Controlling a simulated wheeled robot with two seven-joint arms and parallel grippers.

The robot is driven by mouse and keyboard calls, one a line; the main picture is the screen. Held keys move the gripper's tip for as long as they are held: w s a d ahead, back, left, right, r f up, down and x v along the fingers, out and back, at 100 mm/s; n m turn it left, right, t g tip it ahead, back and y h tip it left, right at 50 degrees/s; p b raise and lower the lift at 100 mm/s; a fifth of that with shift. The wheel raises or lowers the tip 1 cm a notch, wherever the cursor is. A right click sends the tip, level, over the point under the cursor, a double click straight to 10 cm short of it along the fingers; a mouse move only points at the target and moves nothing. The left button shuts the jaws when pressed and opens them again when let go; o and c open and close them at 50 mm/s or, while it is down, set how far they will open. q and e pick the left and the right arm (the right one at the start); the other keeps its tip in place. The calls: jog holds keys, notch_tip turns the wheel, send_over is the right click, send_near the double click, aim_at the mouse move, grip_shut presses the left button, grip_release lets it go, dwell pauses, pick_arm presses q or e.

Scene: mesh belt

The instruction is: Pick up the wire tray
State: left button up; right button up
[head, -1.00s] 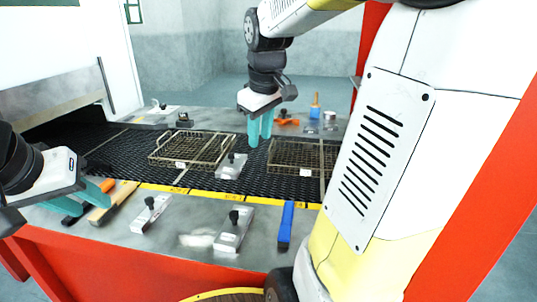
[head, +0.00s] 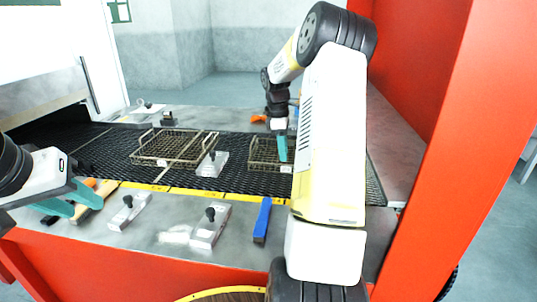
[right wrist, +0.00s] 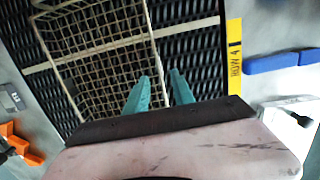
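Two wire trays lie on the dark mesh belt. The left wire tray (head: 172,147) is in plain view. The right wire tray (head: 265,152) is partly hidden behind my right arm. My right gripper (head: 284,148) is at the right tray, pointing down, mostly hidden in the head view. In the right wrist view a wire tray (right wrist: 95,45) fills the upper left. The right gripper (right wrist: 160,82) is open there, its teal fingers either side of the tray's side rim; contact cannot be told. My left gripper (head: 70,203) is open and empty over the front ledge.
A blue-handled item (head: 263,220) and a wooden-handled brush (head: 95,200) lie on the ledge. An orange item (head: 258,118) lies behind the belt. A red frame post (head: 450,130) rises at the right.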

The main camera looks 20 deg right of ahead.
aim_at(284, 168)
jog(key=f, duration=0.3)
jog(key=d+f, duration=0.1)
jog(key=f, duration=0.1)
jog(key=shift+s, duration=0.25)
grip_shut()
dwell(1.1)
